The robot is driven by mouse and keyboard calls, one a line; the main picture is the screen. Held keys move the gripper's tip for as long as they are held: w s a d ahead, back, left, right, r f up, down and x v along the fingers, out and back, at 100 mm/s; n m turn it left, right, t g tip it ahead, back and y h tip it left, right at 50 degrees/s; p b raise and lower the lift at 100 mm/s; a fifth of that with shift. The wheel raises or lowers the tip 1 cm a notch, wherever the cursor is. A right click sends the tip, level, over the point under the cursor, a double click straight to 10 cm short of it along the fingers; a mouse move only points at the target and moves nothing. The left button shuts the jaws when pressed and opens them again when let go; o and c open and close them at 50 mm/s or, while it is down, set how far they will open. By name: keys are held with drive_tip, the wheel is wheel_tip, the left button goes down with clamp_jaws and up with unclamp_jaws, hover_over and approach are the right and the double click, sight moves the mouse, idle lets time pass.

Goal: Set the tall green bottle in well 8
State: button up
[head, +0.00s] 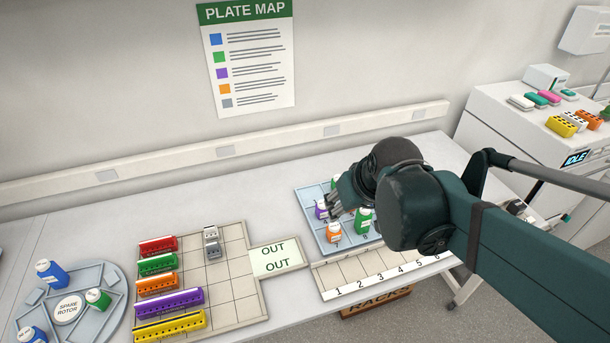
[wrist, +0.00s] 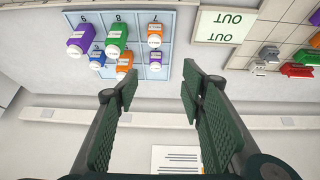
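The tall green bottle (head: 363,221) has a white cap and stands upright in the front row of the blue well tray (head: 305,205), by the label 8. The wrist view also shows the green bottle (wrist: 116,37) beside the 8, with the tray upside down. My gripper (head: 336,201) is above the tray in the head view and hides part of its back. In the wrist view my gripper (wrist: 157,88) has its fingers wide apart, with nothing between them. The green bottle is outside the fingers, to their upper left.
Orange bottle (head: 334,233) stands left of the green one. Purple bottle (wrist: 80,41) stands on its other side. Small purple bottle (head: 321,210) is behind the orange. A numbered strip (head: 385,276) lies in front; colored racks (head: 168,303) and a rotor (head: 68,307) are left.

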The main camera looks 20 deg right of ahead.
drive_tip(key=s+a+r+t, duration=0.1)
drive_tip(key=s+a+r, duration=0.2)
drive_tip(key=a, duration=0.3)
drive_tip(key=shift+s+a+r, duration=0.15)
drive_tip(key=shift+s, duration=0.7)
